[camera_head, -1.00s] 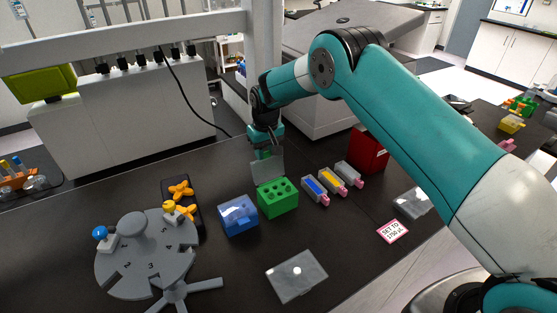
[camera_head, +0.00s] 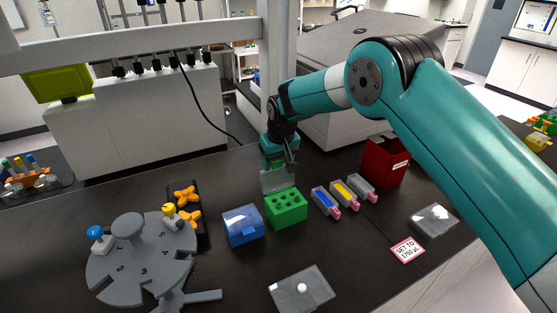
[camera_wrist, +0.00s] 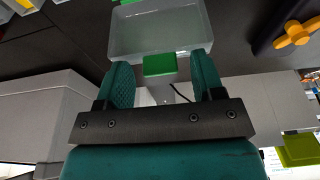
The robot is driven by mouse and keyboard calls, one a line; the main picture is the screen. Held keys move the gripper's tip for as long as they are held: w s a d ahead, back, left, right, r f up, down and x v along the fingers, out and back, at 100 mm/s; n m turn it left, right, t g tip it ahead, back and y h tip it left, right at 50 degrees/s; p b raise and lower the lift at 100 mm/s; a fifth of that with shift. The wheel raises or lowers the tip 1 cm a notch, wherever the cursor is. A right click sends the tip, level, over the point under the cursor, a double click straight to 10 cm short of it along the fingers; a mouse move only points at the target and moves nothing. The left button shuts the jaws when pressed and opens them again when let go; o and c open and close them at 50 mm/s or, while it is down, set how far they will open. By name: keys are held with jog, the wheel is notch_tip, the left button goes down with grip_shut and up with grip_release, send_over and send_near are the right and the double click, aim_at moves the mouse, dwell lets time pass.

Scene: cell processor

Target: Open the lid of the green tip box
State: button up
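The green tip box (camera_head: 286,211) stands on the black bench, several holes visible in its top. Its translucent lid (camera_head: 278,181) stands raised at the box's back edge. In the wrist view the lid (camera_wrist: 158,30) is a clear panel with a green tab (camera_wrist: 160,65) at its near edge. My gripper (camera_head: 280,158) is behind and above the raised lid, pointing down. In the wrist view my gripper (camera_wrist: 163,70) has its fingers apart, one on each side of the green tab, with gaps visible. The head view does not show whether they touch the lid.
A blue box (camera_head: 242,228) is close to the left, and a grey rotor (camera_head: 140,262) stands farther left. Blue, yellow and grey cartridges (camera_head: 343,194) and a red bin (camera_head: 384,162) are to the right. A clear case (camera_head: 301,288) lies in front. A black cable hangs behind.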

jog(key=b+v, duration=0.5)
jog(key=v, duration=1.2)
jog(key=shift+r+b, duration=0.25)
jog(key=shift+b, duration=0.1)
jog(key=shift+s+d, duration=0.1)
jog(key=shift+s, duration=0.05)
jog(key=s+d+f+n+y+b, duration=0.1)
jog(key=s+d+f, duration=0.1)
jog(key=s, duration=1)
jog(key=s+d+f+n+g+y+b, duration=0.1)
jog(key=s+d, duration=0.2)
jog(key=s, duration=1)
jog(key=s+d+f+g+y+b, duration=0.1)
jog(key=s+d+f, duration=0.1)
jog(key=s, duration=1)
jog(key=shift+s+d+f+n+b, duration=0.3)
jog(key=shift+s+d+n+b, duration=0.1)
jog(key=shift+d, duration=0.35)
